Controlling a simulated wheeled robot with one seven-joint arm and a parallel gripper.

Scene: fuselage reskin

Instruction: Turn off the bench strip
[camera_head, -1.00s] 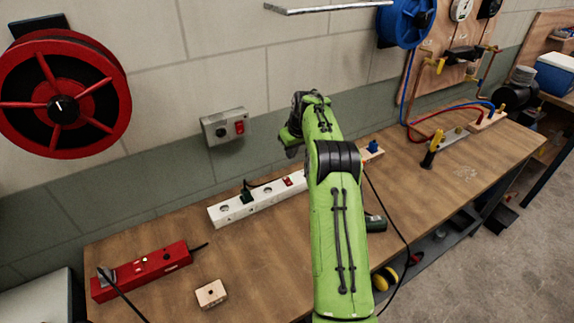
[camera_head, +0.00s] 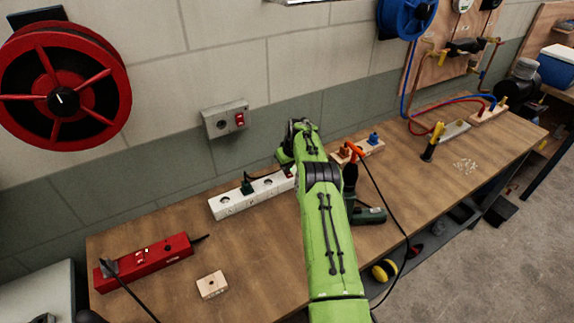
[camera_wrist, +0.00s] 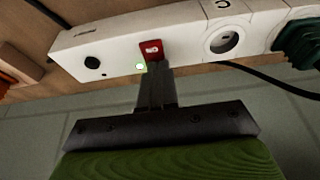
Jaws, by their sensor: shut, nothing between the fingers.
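The white bench strip (camera_head: 240,199) lies on the workbench along the wall, with a dark green plug (camera_head: 247,187) in one socket. In the wrist view the strip (camera_wrist: 115,44) runs across the top. In the head view my arm hides the gripper's tips and part of the strip.
A red power strip (camera_head: 150,257) and a small wooden block (camera_head: 212,285) lie at the front left of the bench. A grey wall box with a red switch (camera_head: 226,119) is above. A green drill (camera_head: 368,214) lies right of my arm, by a black cable.

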